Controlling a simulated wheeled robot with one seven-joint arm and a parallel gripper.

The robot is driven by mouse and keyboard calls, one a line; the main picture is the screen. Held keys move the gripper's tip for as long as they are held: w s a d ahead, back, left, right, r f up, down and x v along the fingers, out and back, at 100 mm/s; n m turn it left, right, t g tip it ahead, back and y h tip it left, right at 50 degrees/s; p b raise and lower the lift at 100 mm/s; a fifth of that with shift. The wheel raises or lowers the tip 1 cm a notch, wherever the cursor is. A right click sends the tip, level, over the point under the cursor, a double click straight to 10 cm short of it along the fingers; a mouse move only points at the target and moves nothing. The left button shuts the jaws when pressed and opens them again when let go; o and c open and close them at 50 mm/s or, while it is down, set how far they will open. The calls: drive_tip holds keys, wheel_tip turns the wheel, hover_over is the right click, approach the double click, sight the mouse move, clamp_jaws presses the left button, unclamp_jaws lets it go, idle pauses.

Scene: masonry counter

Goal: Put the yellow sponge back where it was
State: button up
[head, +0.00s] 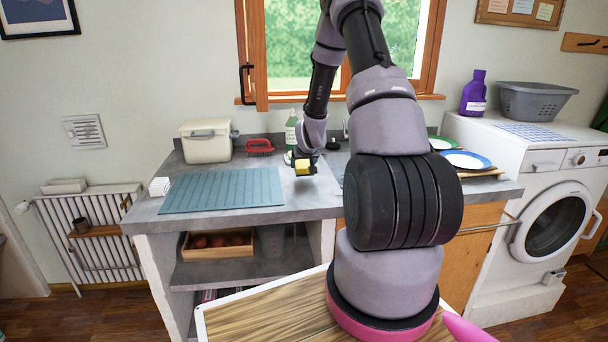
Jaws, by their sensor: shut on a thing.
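My gripper (304,170) is at the end of my arm, over the grey counter to the right of the blue-green mat. It is shut on the yellow sponge (302,163), which shows as a small yellow patch between the dark fingers. The sponge seems to be a little above the counter, though the exact gap is too small to tell. My arm hides part of the counter behind and to the right of the gripper.
The blue-green ribbed mat (224,190) lies bare on the counter (300,205). Behind it stand a cream bin (207,146), a red brush (260,147) and a green bottle (291,130). A white block (159,187) is at the left edge. Plates (467,160) lie right of my arm.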

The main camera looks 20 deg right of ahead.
drive_tip(key=shift+f, duration=1.9)
drive_tip(key=shift+f, duration=0.1)
drive_tip(key=o, duration=1.3)
drive_tip(key=shift+r, duration=0.2)
drive_tip(key=s+a+r+y, duration=0.1)
drive_tip(key=s+a+r, duration=0.3)
drive_tip(key=r, duration=0.5)
drive_tip(key=s+a+r, duration=0.3)
drive_tip(key=s+r, duration=0.3)
drive_tip(key=r, duration=0.3)
drive_tip(key=s+a+r+y, duration=0.1)
drive_tip(key=s+a+r, duration=0.3)
drive_tip(key=r, duration=0.5)
drive_tip(key=s+a+r+y, duration=0.1)
drive_tip(key=s+a+r, duration=0.1)
drive_tip(key=s+r, duration=0.2)
drive_tip(key=s+a+r+g, duration=0.1)
drive_tip(key=s+a+r, duration=0.2)
drive_tip(key=s, duration=0.8)
drive_tip(key=s+a+r+m+y, duration=0.1)
drive_tip(key=s+a+r, duration=0.1)
drive_tip(key=s+r, duration=0.3)
drive_tip(key=shift+s+a+y, duration=0.15)
drive_tip(key=shift+s+y, duration=0.15)
drive_tip(key=shift+s, duration=1.05)
